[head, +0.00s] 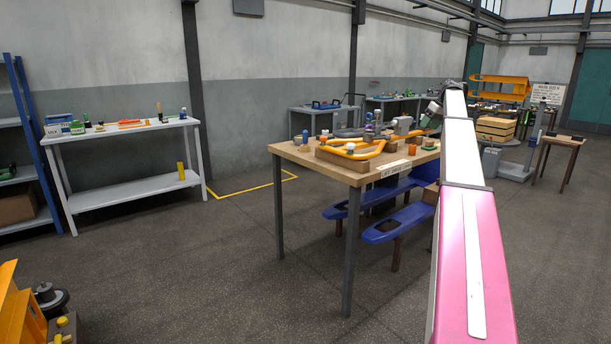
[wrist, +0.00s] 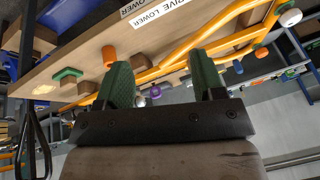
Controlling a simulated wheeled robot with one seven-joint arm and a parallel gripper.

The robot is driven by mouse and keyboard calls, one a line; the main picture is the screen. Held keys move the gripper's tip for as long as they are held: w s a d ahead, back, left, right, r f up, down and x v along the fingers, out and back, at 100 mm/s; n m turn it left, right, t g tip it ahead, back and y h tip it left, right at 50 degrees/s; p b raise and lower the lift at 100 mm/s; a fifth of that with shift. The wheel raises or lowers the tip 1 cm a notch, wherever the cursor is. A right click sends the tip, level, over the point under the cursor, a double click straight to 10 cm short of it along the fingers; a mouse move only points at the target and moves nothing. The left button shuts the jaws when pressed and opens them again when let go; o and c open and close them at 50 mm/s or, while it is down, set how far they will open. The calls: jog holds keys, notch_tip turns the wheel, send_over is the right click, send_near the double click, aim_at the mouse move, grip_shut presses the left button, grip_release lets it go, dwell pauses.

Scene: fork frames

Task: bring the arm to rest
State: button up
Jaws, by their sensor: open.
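My arm (head: 462,170) reaches from the lower right of the head view out towards the right end of a wooden-topped table (head: 320,165). Its far end is hard to make out there. In the wrist view my gripper (wrist: 162,78) shows two green fingers well apart, with nothing held between them. Past the fingers is the tabletop (wrist: 85,70), seen tilted, with a yellow-orange fork frame (wrist: 215,35) on it. In the head view the fork frame (head: 350,153) rests on the table among small parts. The gap between fingers and frame cannot be judged.
An orange cylinder (head: 428,143) and wooden blocks are on the table; blue frames (head: 400,222) sit below it. A white bench (head: 125,131) stands left, a crate (head: 497,128) and small table (head: 562,141) right. An orange part (head: 20,315) is front left. Floor between is clear.

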jog(key=s+a+f+m+g, duration=0.1)
jog(key=s+a+f, duration=0.55)
jog(key=f, duration=0.35)
jog(key=s+a+f+m+h, duration=0.1)
jog(key=s+a+f, duration=0.6)
jog(key=f, duration=0.4)
jog(key=s+a+f+m+g, duration=0.1)
jog(key=s+a+f, duration=0.4)
jog(key=a+f, duration=0.45)
jog(key=s+a+f+h, duration=0.1)
jog(key=s+a+f, duration=0.4)
jog(key=s, duration=0.6)
jog(key=s+a+f+m+h, duration=0.1)
jog(key=s+a+f, duration=0.3)
jog(key=s+f, duration=0.4)
jog(key=s+a+f+m+g, duration=0.1)
jog(key=s+a+f, duration=0.4)
jog(key=s, duration=1)
jog(key=shift+a+f+h, duration=0.3)
jog(key=shift+f+h, duration=0.1)
jog(key=shift+f, duration=0.45)
